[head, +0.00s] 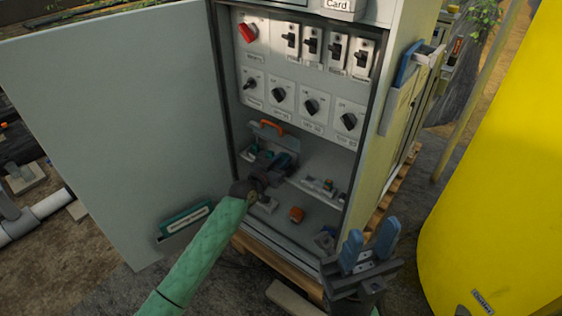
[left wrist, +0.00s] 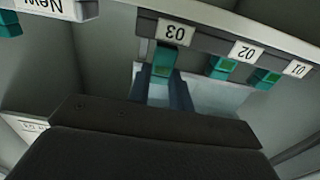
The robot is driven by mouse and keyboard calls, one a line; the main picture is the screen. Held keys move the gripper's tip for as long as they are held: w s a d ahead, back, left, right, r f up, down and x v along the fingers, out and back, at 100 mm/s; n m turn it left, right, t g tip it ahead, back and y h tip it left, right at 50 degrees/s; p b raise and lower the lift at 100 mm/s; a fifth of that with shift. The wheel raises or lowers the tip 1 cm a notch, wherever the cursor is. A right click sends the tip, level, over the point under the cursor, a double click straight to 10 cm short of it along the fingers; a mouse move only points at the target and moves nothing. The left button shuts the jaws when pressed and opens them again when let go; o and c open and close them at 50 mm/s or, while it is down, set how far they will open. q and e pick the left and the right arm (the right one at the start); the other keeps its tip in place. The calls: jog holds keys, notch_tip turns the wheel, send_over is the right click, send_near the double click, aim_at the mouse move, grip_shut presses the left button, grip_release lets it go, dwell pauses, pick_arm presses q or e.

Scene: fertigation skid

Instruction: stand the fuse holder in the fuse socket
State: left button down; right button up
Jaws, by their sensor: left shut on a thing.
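In the left wrist view, my left gripper (left wrist: 162,92) is shut on a teal fuse holder (left wrist: 164,62) with a green window, held between its dark blue fingers. The holder lines up with the label 03 on a grey rail; I cannot tell whether it is seated in a socket there. Two similar teal holders show at label 02 (left wrist: 222,68) and label 01 (left wrist: 265,79). In the head view, my left gripper (head: 284,166) reaches into the cabinet's lower compartment and hides most of what it holds. My right gripper (head: 370,240) is open and empty outside the cabinet, at the lower right.
A grey panel of switches and knobs (head: 310,84) is above the compartment. The open door (head: 120,110) stands left; a yellow tank (head: 510,170) stands right.

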dwell(0.6)
pick_arm(q)
jog(key=shift+f+b, duration=0.65)
jog(key=shift+f, duration=0.4)
dwell(0.4)
jog(key=c, duration=1.2)
grip_release()
jog(key=p+v, duration=0.1)
jog(key=v, duration=0.6)
jog(key=shift+s+a, duration=0.25)
jog(key=shift+s, duration=0.05)
